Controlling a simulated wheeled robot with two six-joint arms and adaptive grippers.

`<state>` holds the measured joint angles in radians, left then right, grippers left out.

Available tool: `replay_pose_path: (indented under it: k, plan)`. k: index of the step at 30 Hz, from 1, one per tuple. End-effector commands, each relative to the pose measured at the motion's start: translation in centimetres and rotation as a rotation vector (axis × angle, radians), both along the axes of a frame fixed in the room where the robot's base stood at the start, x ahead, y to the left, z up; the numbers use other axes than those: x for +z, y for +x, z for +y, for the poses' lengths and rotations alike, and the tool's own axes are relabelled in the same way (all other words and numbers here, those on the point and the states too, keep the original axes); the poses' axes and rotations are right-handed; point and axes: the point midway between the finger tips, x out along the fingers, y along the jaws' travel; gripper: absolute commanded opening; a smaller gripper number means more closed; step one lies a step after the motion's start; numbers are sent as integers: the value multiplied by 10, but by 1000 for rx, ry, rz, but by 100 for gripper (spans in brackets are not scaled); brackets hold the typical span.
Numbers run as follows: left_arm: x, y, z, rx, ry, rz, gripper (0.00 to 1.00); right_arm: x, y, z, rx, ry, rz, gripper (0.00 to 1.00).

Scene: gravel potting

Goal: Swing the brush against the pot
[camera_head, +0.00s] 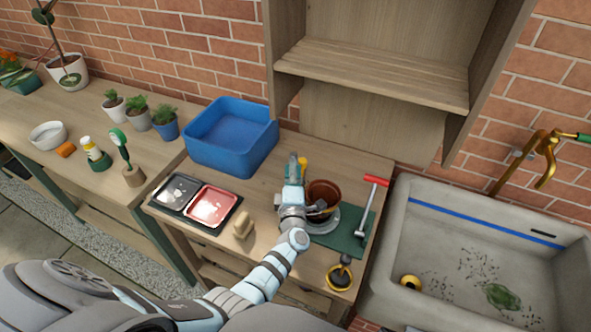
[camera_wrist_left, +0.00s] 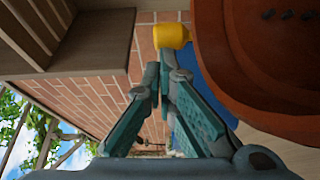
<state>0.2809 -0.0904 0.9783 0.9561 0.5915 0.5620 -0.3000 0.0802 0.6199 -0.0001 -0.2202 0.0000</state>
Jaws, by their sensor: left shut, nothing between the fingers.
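The brown terracotta pot (camera_head: 330,190) stands on a saucer (camera_head: 328,226) on the green mat, partly hidden behind my left wrist. My left gripper (camera_head: 292,160) is shut and empty, just left of the pot. In the left wrist view the pot (camera_wrist_left: 265,70) fills the upper right, and the gripper (camera_wrist_left: 163,68) is beside it. A yellow-ended object (camera_head: 303,164) is close to the fingertips; its yellow end (camera_wrist_left: 172,36) shows just past them. I cannot tell whether it is the brush. A green-headed tool (camera_head: 118,138) stands in a wooden block on the left bench. My right gripper is not in view.
A blue bin (camera_head: 232,158) stands behind a two-part tray (camera_head: 227,215). A tan block (camera_head: 243,224) lies in front. A red-handled tool (camera_head: 367,205) lies on the mat (camera_head: 348,238). A stone sink (camera_head: 390,255) is at the right, and a shelf (camera_head: 372,75) overhangs the back.

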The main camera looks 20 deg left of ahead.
Motion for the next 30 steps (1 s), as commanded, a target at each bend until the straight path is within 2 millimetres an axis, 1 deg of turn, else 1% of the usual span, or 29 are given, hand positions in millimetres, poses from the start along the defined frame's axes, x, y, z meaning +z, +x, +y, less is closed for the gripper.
replay_pose_path:
  k: [11,14,17,27,30]
  plan:
    - [0,0,0,0,0,0,0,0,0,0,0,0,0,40]
    - [3,0,0,2,-1,-2,0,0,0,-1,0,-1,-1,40]
    - [14,0,0,3,-2,-2,0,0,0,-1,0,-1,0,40]
    - [81,0,-1,-1,-4,-8,0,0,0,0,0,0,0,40]
    - [94,0,0,1,-2,-5,0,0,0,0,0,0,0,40]
